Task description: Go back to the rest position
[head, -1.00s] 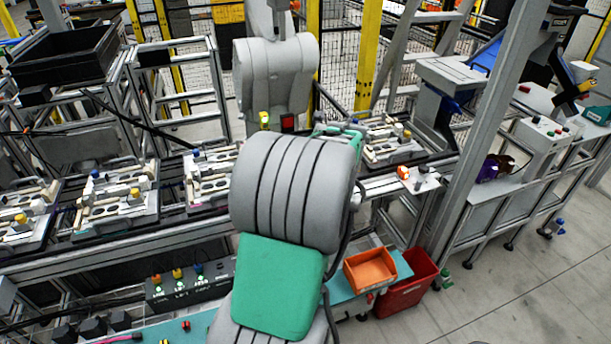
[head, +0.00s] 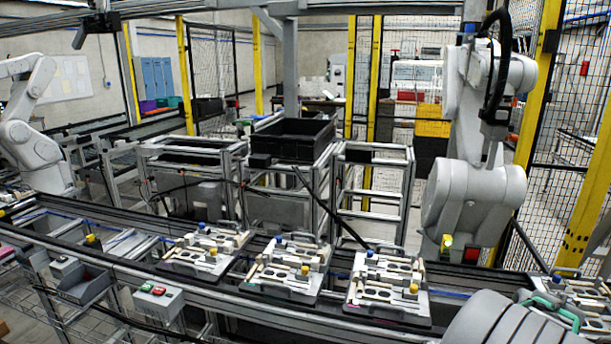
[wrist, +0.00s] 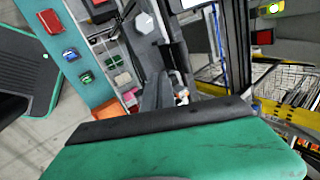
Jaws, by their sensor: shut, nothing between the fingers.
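Part of my own arm, grey and ribbed (head: 505,322), fills the lower right corner of the head view. A green curved piece (head: 552,308) shows just beyond it, beside a pallet fixture at the right edge; I cannot tell whether it belongs to my arm. In the wrist view a broad green cover with a black edge strip (wrist: 160,124), probably part of my arm, fills the bottom. I cannot make out my gripper's fingers in either view. No held object is visible.
Several pallet fixtures (head: 388,282) stand along the conveyor rail (head: 340,318). A black crate (head: 292,138) sits on a frame behind it. A grey robot arm (head: 470,195) stands behind the rail at right, another (head: 32,140) at far left. A control box (head: 158,298) is in front.

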